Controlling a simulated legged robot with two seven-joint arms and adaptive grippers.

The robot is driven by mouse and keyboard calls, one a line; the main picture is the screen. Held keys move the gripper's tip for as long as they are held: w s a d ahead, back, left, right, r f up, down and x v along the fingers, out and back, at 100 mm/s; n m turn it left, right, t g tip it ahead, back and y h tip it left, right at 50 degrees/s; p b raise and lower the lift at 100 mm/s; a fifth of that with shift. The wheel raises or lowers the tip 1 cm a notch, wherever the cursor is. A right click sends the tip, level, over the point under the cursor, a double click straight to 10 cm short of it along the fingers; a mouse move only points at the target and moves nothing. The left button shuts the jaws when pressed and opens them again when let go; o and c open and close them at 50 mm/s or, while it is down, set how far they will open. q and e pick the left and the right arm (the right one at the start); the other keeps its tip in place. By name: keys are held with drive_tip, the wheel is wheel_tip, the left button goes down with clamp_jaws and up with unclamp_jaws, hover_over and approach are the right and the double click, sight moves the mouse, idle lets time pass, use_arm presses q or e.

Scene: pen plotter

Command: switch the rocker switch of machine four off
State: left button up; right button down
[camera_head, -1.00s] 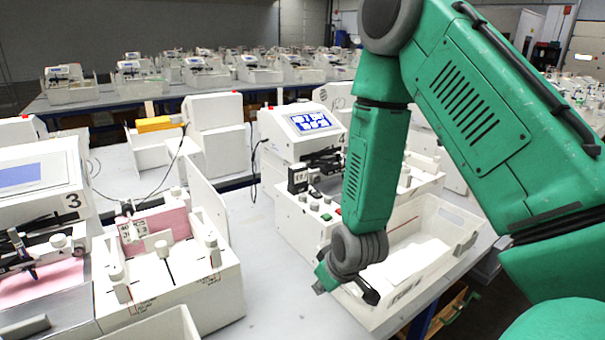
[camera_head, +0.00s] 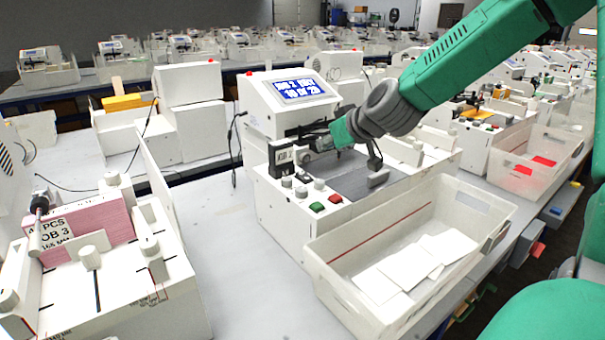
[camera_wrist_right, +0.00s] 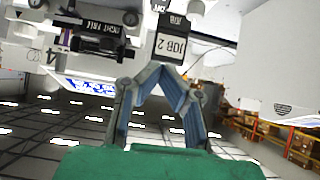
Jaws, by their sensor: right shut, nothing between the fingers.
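Machine four (camera_head: 262,117) is the white plotter with a lit blue display (camera_head: 303,89) in the middle of the head view; a 4 shows upside down on it in the right wrist view. I cannot make out the rocker switch in either view. My right gripper (camera_head: 308,156) is over the machine, close to the black block with the JOB 2 label (camera_head: 283,156). In the wrist view its fingers (camera_wrist_right: 161,70) are together and empty, beneath that label. My left gripper is not in view.
A clear bin (camera_head: 330,245) with white cards stands in front of machine four. The JOB 3 machine's stand (camera_head: 150,300) with pink cards is at the lower left. Bare grey table (camera_head: 255,290) lies between them. More machines stand to the right and behind.

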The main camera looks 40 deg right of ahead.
drive_tip(key=d, duration=0.1)
hover_over(301, 172)
drive_tip(key=s, duration=0.3)
drive_tip(key=f, duration=0.4)
drive_tip(key=f+b, duration=0.1)
drive_tip(key=f, duration=0.1)
drive_tip(key=shift+a, duration=0.25)
drive_tip(key=f, duration=0.2)
drive_tip(key=w+f, duration=0.1)
drive_tip(key=shift+d+f, duration=0.25)
drive_tip(key=shift+d, duration=0.05)
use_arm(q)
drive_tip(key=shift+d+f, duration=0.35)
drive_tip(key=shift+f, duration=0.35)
use_arm(e)
drive_tip(key=shift+w+a+f, duration=0.15)
drive_tip(key=shift+f, duration=0.25)
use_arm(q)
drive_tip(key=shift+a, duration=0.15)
use_arm(e)
drive_tip(key=shift+a, duration=0.15)
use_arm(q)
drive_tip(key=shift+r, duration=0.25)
use_arm(e)
drive_tip(key=shift+f, duration=0.1)
